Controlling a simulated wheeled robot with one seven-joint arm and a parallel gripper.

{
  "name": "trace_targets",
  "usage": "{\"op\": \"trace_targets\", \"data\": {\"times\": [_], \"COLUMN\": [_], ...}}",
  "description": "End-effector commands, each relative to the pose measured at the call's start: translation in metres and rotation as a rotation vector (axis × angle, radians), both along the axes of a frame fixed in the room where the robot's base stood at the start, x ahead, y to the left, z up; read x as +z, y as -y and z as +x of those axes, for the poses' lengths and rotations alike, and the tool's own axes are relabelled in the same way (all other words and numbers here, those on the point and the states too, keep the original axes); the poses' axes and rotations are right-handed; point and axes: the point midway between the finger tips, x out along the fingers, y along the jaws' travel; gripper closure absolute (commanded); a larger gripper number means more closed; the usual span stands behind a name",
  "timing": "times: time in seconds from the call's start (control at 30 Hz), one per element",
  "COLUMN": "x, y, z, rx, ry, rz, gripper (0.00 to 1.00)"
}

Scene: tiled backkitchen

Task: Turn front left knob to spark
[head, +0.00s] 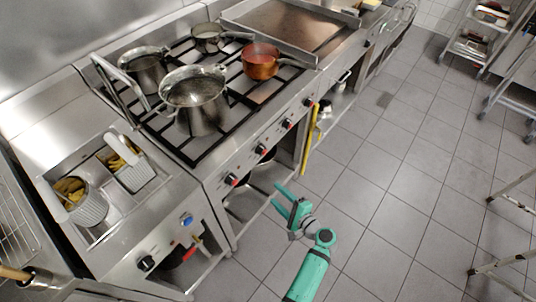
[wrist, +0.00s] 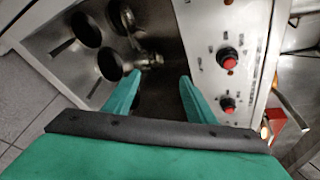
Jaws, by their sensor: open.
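The steel stove (head: 276,138) has a row of black knobs with red marks on its front panel. The leftmost knob (head: 231,180) is nearest my gripper, with a second knob (head: 261,149) to its right. Which burner each knob serves is not readable. My green gripper (head: 275,194) is open and empty, in front of and below the panel, apart from the knobs.
Steel pots (head: 195,95) and a copper pot (head: 261,60) stand on the burners. A fryer (head: 98,236) with baskets is at the left. The tiled floor (head: 390,200) to the right is clear; a ladder and cart stand farther right.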

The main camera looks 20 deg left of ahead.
Motion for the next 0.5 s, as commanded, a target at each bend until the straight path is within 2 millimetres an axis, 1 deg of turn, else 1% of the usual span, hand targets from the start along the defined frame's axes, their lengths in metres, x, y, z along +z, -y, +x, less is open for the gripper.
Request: {"op": "trace_targets", "data": {"times": [0.03, 0.1, 0.23, 0.3, 0.37, 0.5], "x": [0.019, 0.042, 0.080, 0.095, 0.105, 0.115], "y": [0.004, 0.008, 0.016, 0.020, 0.022, 0.023], "z": [0.018, 0.033, 0.051, 0.057, 0.060, 0.064], "rx": [0.030, 0.077, 0.151, 0.182, 0.201, 0.224], "ry": [0.001, -0.003, -0.004, -0.003, -0.003, -0.002], "rz": [0.052, 0.123, 0.223, 0.258, 0.280, 0.303], "gripper": [0.49, 0.49, 0.49, 0.49, 0.49, 0.49]}}
